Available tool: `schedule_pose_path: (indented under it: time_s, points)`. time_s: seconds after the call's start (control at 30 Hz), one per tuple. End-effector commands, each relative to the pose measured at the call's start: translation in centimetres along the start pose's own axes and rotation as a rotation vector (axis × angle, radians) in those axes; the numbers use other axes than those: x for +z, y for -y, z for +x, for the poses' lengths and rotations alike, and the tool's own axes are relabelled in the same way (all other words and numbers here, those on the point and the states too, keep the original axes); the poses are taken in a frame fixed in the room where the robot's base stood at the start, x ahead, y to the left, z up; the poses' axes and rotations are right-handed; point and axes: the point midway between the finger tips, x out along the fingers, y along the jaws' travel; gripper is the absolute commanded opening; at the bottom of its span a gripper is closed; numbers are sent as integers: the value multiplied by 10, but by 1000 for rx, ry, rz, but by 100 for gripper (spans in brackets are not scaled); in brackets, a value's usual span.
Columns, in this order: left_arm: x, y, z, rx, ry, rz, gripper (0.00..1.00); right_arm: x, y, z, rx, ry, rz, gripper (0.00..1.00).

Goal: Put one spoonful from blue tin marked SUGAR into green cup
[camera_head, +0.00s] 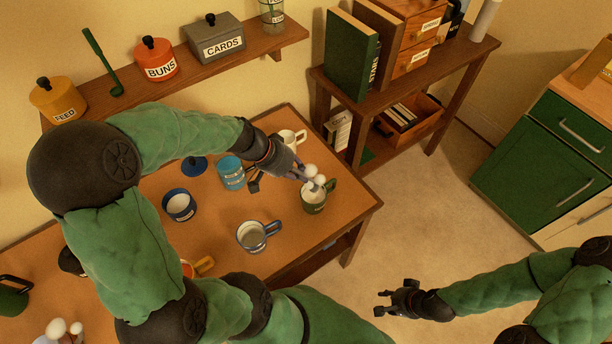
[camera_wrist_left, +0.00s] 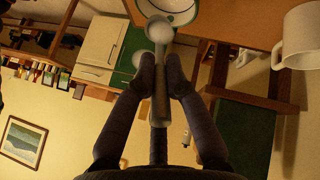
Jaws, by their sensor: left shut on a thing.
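My left gripper (camera_head: 298,174) is shut on a pale spoon-like utensil (camera_wrist_left: 160,100), its rounded pale end at the mouth of the green cup (camera_head: 313,204). The wrist view shows that end over a green-rimmed white opening (camera_wrist_left: 186,14), and I cannot tell whether it touches. Any load in the spoon is unclear. A dark blue tin (camera_head: 179,211) stands open with white contents; its lettering is unreadable. A blue lid (camera_head: 194,169) lies behind it. My right gripper (camera_head: 382,302) is open and empty, right of the table over the floor.
A light blue labelled container (camera_head: 229,171), a white mug (camera_head: 290,138) and a blue-rimmed mug (camera_head: 250,239) stand near the green cup. An orange mug (camera_head: 204,265) is nearer the front. The wall shelf (camera_head: 184,78) holds tins. The tabletop between dark tin and blue-rimmed mug is clear.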

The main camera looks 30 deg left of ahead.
Motion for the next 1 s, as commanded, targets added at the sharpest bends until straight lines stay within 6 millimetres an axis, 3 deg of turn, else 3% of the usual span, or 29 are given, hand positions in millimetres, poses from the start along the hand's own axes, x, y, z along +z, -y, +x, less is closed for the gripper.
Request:
schedule_pose_path:
  time_s: [0.1, 0.37, 1.0]
  points:
    - [-4, -6, -4, -24, 23, 2, 0, 1, 7, -18, 0, 0, 0, 38]
    - [-4, -5, -1, -52, 39, 2, 0, 1, 10, -28, 0, 0, 0, 38]
    - [-12, -15, 0, -164, 132, 0, 0, 4, 37, -105, 0, 0, 0, 38]
